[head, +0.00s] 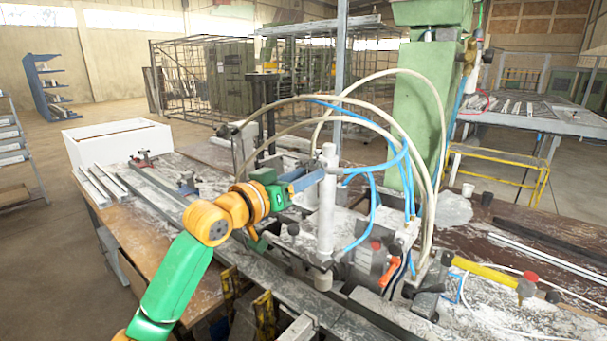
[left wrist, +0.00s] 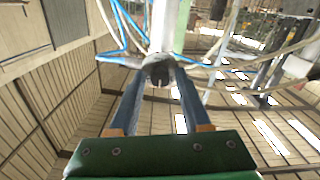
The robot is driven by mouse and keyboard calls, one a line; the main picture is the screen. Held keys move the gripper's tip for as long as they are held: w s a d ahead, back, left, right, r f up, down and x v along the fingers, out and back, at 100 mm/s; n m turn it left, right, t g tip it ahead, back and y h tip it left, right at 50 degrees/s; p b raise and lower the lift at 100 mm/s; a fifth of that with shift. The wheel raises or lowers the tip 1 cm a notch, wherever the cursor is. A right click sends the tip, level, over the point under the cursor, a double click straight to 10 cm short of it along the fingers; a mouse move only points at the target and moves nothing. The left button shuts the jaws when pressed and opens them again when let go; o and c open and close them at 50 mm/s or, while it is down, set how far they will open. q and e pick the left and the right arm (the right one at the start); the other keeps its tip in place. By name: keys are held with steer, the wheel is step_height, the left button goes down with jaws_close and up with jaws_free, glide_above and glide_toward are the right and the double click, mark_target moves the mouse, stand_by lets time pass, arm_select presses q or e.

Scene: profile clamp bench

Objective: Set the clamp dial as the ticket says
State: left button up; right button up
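My left gripper (head: 308,179) reaches in from the left on its green and orange arm, its blue fingers at the upper part of a white upright cylinder (head: 326,205) on the clamp machine. In the left wrist view the two blue fingers (left wrist: 158,82) stand well apart. A dark grey rounded part (left wrist: 158,69) shows at their tips; I cannot tell whether they touch it. No dial face or ticket can be made out. My right gripper is not in view.
Blue and beige hoses arch over the machine close around my left gripper. A green column (head: 418,115) stands behind. A white box (head: 118,142) and metal profiles (head: 100,183) lie on the bench at left. A yellow-handled tool (head: 487,273) lies at right.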

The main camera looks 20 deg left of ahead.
arm_select(q)
jaws_close()
steer(key=shift+n, duration=0.4)
steer(key=n, duration=1.1)
stand_by(0.3)
steer(key=shift+o, duration=0.8)
jaws_free()
steer(key=shift+o, duration=1)
steer(key=shift+w, duration=0.1)
